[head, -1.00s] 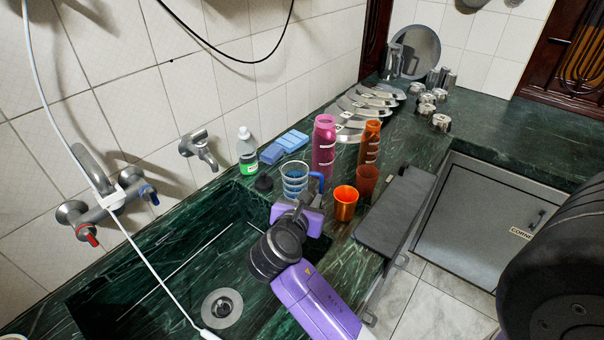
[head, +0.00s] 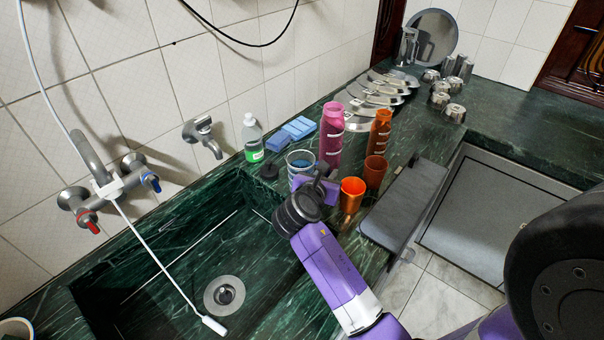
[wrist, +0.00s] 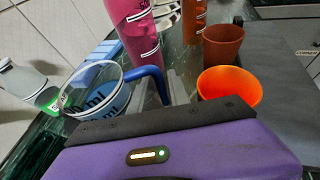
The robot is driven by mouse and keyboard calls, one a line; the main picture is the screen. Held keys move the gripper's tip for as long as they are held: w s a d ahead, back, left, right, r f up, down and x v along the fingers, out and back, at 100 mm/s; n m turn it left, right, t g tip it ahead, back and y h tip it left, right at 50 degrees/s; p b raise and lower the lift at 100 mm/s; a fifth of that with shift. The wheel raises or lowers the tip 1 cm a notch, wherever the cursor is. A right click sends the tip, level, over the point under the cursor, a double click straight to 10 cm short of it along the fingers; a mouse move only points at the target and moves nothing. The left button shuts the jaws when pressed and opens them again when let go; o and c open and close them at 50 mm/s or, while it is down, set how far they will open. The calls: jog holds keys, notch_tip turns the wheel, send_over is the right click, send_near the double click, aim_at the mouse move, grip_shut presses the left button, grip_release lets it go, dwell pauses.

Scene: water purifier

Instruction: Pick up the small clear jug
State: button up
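The small clear jug (head: 298,163), with blue markings and a blue handle, stands on the green counter by the sink corner. My gripper (head: 322,178) is at its right side and hides its lower part. In the wrist view the jug (wrist: 92,92) is at the left, with its handle (wrist: 150,74) pointing toward the grey fingers (wrist: 174,88). The fingers are close beside the handle, but the purple gripper body hides their lower ends. I cannot tell whether they touch or grip the handle.
An orange cup (head: 351,195) is close right of my gripper, with a brown cup (head: 375,170) behind it. Pink (head: 331,134) and orange (head: 380,132) bottles stand behind. A soap bottle (head: 252,138) and blue sponges (head: 290,133) are left. The sink (head: 190,255) is in front.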

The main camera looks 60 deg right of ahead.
jog(key=shift+d+f, duration=0.15)
jog(key=shift+d, duration=0.05)
grip_shut()
dwell(1.3)
